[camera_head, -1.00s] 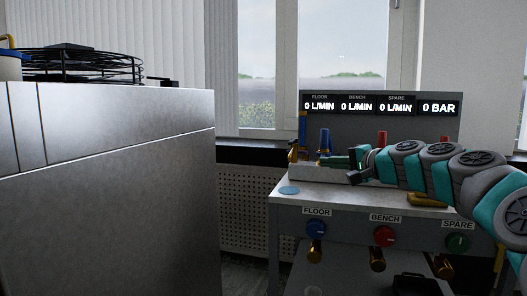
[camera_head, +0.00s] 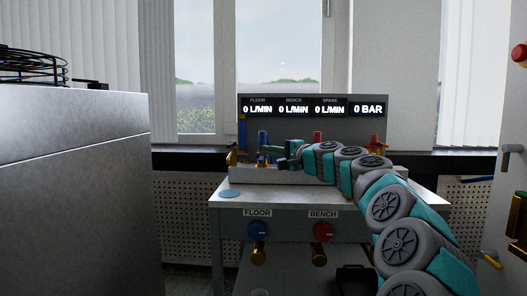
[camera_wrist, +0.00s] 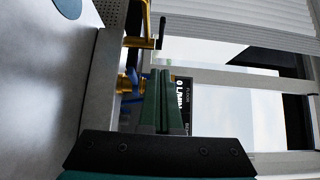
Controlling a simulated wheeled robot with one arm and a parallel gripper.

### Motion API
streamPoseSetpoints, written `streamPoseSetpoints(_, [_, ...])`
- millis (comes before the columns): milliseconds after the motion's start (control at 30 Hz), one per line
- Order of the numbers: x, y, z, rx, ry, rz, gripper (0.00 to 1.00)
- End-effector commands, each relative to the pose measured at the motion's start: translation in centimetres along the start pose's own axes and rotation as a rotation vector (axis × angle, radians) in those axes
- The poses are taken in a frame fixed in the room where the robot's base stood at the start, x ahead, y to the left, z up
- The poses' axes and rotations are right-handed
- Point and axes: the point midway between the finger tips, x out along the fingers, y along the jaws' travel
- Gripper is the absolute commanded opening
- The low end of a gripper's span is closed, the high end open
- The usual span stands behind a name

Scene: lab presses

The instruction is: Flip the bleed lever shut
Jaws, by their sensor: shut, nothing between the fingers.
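My gripper (camera_head: 272,151) is at the left part of the bench manifold, pointing left, with its fingers together and nothing between them. In the wrist view my gripper (camera_wrist: 160,74) shows as two green fingers side by side. Farther up, a brass pipe (camera_wrist: 143,22) carries a dark handle (camera_wrist: 160,32), apart from the fingers. At the manifold's left end a brass fitting (camera_head: 232,158) shows small in the head view. I cannot tell for certain which part is the bleed lever.
A display panel (camera_head: 312,102) behind the manifold reads 0 L/MIN and 0 BAR. The bench front has a blue knob (camera_head: 258,230) and a red knob (camera_head: 323,231). A large grey cabinet (camera_head: 75,190) stands at left, with a floor gap before the bench.

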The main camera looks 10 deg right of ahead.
Motion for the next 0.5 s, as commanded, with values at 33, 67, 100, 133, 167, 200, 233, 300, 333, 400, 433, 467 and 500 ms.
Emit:
streamPoseSetpoints(33, [0.8, 0.1, 0.1, -0.002, -0.001, 0.002, 0.0])
streamPoseSetpoints(67, [1.2, 0.1, 0.1, -0.002, -0.001, 0.002, 0.0])
streamPoseSetpoints(100, [1.6, 0.1, 0.0, -0.001, 0.0, 0.002, 0.0])
streamPoseSetpoints(133, [2.0, 0.1, 0.0, -0.001, 0.0, 0.002, 0.0])
streamPoseSetpoints(167, [2.4, 0.2, 0.0, -0.001, 0.0, 0.003, 0.0])
streamPoseSetpoints(200, [3.0, 0.2, 0.0, -0.001, -0.001, 0.003, 0.0])
streamPoseSetpoints(233, [3.4, 0.2, 0.1, -0.002, -0.001, 0.003, 0.0])
streamPoseSetpoints(300, [4.1, 0.1, 0.0, -0.003, -0.001, 0.002, 0.0])
streamPoseSetpoints(333, [4.5, 0.1, 0.1, -0.003, -0.001, 0.002, 0.0])
streamPoseSetpoints(400, [5.3, 0.2, 0.1, -0.001, -0.003, 0.003, 0.0])
streamPoseSetpoints(433, [5.7, 0.2, 0.1, -0.001, -0.003, 0.004, 0.0])
streamPoseSetpoints(467, [6.1, 0.2, 0.1, -0.002, -0.003, 0.003, 0.0])
streamPoseSetpoints(500, [6.4, 0.1, 0.0, -0.002, -0.001, 0.002, 0.0])
